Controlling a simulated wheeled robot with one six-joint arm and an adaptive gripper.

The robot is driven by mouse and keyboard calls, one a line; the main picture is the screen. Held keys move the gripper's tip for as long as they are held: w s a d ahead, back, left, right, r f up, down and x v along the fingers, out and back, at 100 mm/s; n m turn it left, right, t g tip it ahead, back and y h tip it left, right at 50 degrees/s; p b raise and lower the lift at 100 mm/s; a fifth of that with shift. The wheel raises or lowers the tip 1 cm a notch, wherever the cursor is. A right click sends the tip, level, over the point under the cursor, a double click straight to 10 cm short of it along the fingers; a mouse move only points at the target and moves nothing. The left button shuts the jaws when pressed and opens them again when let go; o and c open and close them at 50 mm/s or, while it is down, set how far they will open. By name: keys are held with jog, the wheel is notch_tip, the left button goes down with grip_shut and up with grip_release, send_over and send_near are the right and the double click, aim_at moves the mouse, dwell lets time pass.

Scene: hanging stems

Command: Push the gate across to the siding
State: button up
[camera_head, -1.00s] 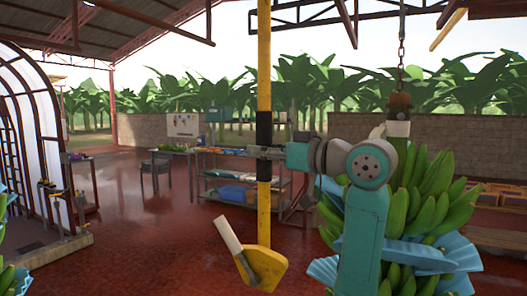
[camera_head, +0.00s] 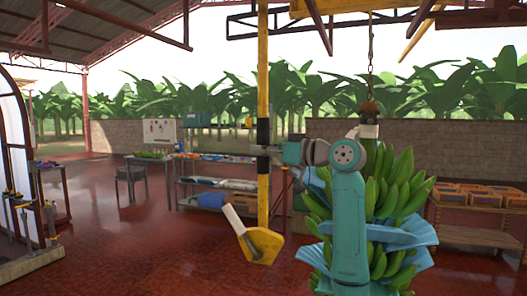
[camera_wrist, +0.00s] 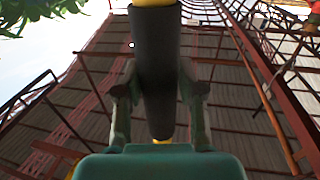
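The gate (camera_head: 263,85) is a tall yellow pole with a black band in its middle. It hangs near the picture's centre in the head view, with a yellow foot and a pale angled bar at its bottom. My gripper (camera_head: 264,150) is at the black band. In the wrist view, the two fingers of my gripper (camera_wrist: 158,88) are closed against both sides of the dark band of the gate (camera_wrist: 157,60). The pole's top runs out of the head view. I cannot make out the siding for sure; a yellow overhead beam (camera_head: 345,8) shows at the top.
A green banana bunch (camera_head: 400,190) with blue sheets hangs on a chain close behind and right of my arm. Shelves (camera_head: 190,188) and a table stand behind left. Crates on a bench (camera_head: 480,197) stand right. The red floor is open left.

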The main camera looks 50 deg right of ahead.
jog(key=o, duration=0.3)
jog(key=shift+a, duration=0.2)
jog(key=shift+d, duration=0.1)
jog(key=shift+s+d, duration=0.1)
jog(key=shift+s, duration=0.25)
jog(key=s, duration=0.3)
jog(key=s+d, duration=0.1)
jog(key=s, duration=0.7)
jog(key=shift+d, duration=0.25)
